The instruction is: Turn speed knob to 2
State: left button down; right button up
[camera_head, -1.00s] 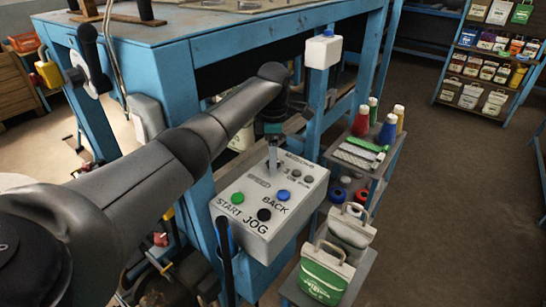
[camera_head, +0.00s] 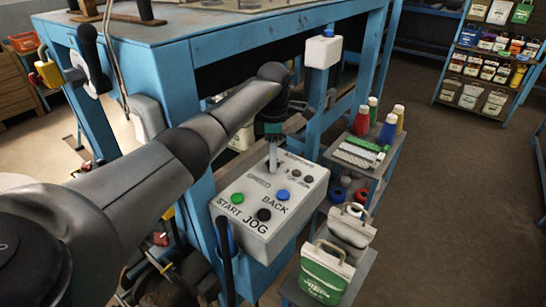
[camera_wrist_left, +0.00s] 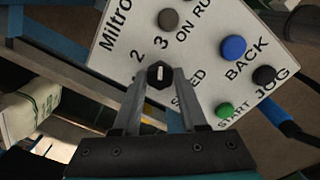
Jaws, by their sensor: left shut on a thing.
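The speed knob (camera_wrist_left: 160,74) is small and black with a white mark, on a light grey control box (camera_head: 255,235). The numbers 2 (camera_wrist_left: 137,57) and 3 (camera_wrist_left: 163,43) are printed beside it in the left wrist view. The white mark runs roughly up and down in that view; I cannot tell exactly which number it points to. My left gripper (camera_wrist_left: 160,82) is shut on the knob, one finger on each side. In the head view my left gripper (camera_head: 272,163) reaches down onto the box and hides the knob. My right gripper is not in view.
Near the knob are a green START button (camera_head: 238,198), a black JOG button (camera_head: 264,214) and a blue BACK button (camera_head: 283,195). A blue table frame (camera_head: 180,95) stands behind. A shelf with bottles (camera_head: 387,130) and sacks (camera_head: 325,275) is to the right.

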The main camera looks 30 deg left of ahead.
pick_arm(q)
jog(key=n+p, duration=0.1)
jog(key=n, duration=0.4)
jog(key=shift+r+n+p, duration=0.1)
jog(key=shift+n+p, duration=0.25)
jog(key=shift+n, duration=0.05)
jog(key=n+p, duration=0.1)
jog(key=n, duration=0.4)
jog(key=shift+n, duration=0.4)
jog(key=shift+p, duration=0.3)
jog(key=shift+c, duration=2.2)
grip_release()
notch_tip(320, 180, up, 15)
jog(key=b, duration=0.1)
